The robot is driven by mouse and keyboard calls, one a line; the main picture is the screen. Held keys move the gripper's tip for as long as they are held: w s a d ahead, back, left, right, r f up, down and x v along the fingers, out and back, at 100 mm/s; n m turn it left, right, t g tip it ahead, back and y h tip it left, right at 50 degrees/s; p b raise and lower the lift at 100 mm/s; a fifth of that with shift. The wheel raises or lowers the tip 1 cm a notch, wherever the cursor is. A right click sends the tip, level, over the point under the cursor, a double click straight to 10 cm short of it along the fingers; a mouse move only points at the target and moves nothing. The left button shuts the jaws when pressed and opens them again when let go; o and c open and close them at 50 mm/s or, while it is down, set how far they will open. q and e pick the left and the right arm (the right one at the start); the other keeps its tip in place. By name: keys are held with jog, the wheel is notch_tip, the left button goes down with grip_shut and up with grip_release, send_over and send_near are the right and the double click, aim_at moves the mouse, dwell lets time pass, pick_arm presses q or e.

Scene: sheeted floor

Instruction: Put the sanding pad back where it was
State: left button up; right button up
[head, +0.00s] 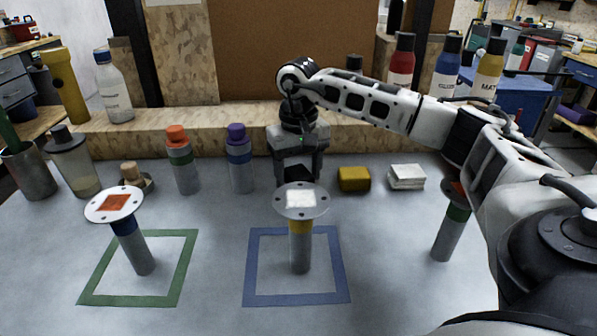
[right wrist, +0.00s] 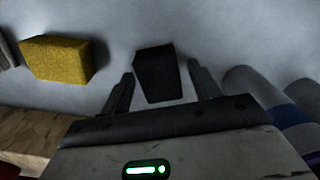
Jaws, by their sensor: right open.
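A thin rust-orange square pad (head: 116,202) lies on a round plate (head: 99,212) on a blue-banded post inside the green outline. A white square pad (head: 301,199) lies on a plate (head: 284,207) on a yellow-banded post inside the blue outline. A small black block (right wrist: 157,72) sits on the table; I cannot tell which of these is the sanding pad. My right gripper (head: 300,167) is open behind the middle plate, pointing down. In the right wrist view its fingers (right wrist: 161,72) are on either side of the black block, with gaps. My left gripper is out of view.
A yellow block (head: 354,179) and a white block (head: 407,177) lie right of the gripper. A purple-capped bottle (head: 239,172) and an orange-capped bottle (head: 182,162) stand left. A third post (head: 449,233) is partly hidden by my right arm. Bottles line the back ledge.

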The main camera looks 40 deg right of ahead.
aim_at(298, 172)
notch_tip(298, 172, up, 12)
jog(key=shift+r+p, duration=0.15)
jog(key=shift+p, duration=0.25)
dwell(0.4)
